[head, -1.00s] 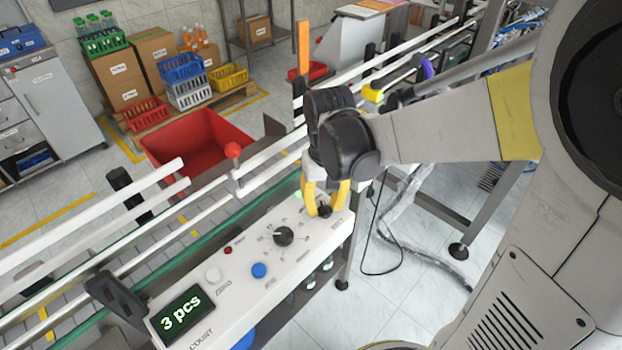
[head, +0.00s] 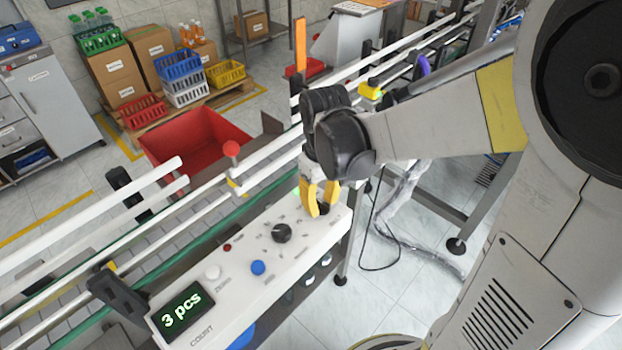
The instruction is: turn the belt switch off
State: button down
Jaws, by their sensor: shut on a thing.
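The white control panel (head: 245,304) runs along the front of the conveyor. My gripper (head: 321,208), with yellow fingers, points down at the panel's far right end. Its fingers are shut on a small dark knob (head: 323,208), which looks like the belt switch. The fingers hide most of the knob, so its pointer and setting cannot be read. A larger black dial (head: 282,234) sits apart, left of my gripper.
The panel also has a blue button (head: 258,268), a white button (head: 212,272), a small red one (head: 227,247) and a display (head: 181,311) reading "3 pcs". A red bin (head: 190,140) is farther back.

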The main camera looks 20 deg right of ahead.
aim_at(320, 204)
jog(key=n, duration=0.3)
jog(key=shift+s+a+n, duration=0.1)
jog(key=shift+n, duration=0.2)
jog(key=shift+n+p, duration=0.45)
jog(key=shift+n, duration=1.35)
jog(key=c, duration=1.1)
grip_release()
jog(key=shift+o, duration=0.2)
notch_tip(320, 204, up, 12)
